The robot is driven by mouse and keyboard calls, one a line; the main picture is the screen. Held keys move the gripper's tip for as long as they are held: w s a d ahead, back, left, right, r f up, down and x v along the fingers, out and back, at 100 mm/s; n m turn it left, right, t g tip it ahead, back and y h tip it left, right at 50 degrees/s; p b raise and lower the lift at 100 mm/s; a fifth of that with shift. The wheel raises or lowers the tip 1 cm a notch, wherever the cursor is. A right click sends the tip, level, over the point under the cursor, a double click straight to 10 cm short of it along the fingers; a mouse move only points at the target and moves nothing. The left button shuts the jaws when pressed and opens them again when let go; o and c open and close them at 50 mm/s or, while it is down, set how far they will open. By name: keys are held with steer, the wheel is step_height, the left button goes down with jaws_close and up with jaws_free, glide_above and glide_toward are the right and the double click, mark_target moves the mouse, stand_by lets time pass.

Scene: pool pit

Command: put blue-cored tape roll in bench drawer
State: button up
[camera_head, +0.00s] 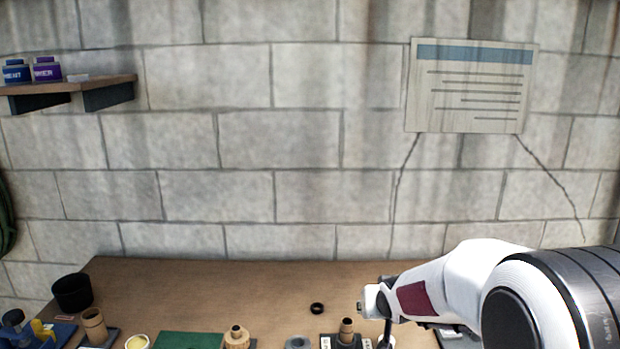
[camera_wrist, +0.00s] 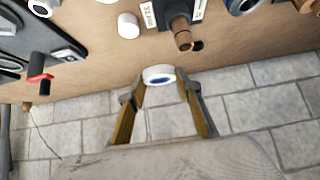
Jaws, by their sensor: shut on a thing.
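The blue-cored tape roll (camera_wrist: 158,75) is white with a blue centre. In the wrist view it sits between the fingertips of my gripper (camera_wrist: 161,88), which is shut on it. Bench top shows above it and grey block floor or wall below. In the head view my white arm reaches in from the right, and its end (camera_head: 385,335) points down at the bottom edge; the roll is not visible there. No bench drawer can be made out for certain. A pale wood-grained surface (camera_wrist: 170,160) fills the bottom of the wrist view; I cannot tell what it is.
The wooden bench (camera_head: 220,285) holds a black cup (camera_head: 72,291), a small dark ring (camera_head: 317,308), a green mat (camera_head: 190,341) and a peg on a dark block (camera_head: 347,330). A red-handled tool (camera_wrist: 40,78) lies at left in the wrist view. The bench's back middle is clear.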

steer(key=shift+s+d, duration=1.2)
steer(key=shift+f, duration=0.15)
steer(key=s+f, duration=0.2)
steer(key=f, duration=0.1)
steer(key=s+f, duration=0.2)
steer(key=f, duration=0.1)
steer(key=s+f, duration=0.2)
steer(key=f, duration=0.1)
steer(key=shift+s+a+f, duration=0.2)
steer(key=shift+s+f, duration=0.1)
steer(key=shift+f, duration=0.1)
steer(key=shift+s+d+f, duration=0.2)
steer(key=shift+s+f, duration=0.4)
steer(key=shift+s, duration=0.05)
steer(key=shift+r, duration=0.15)
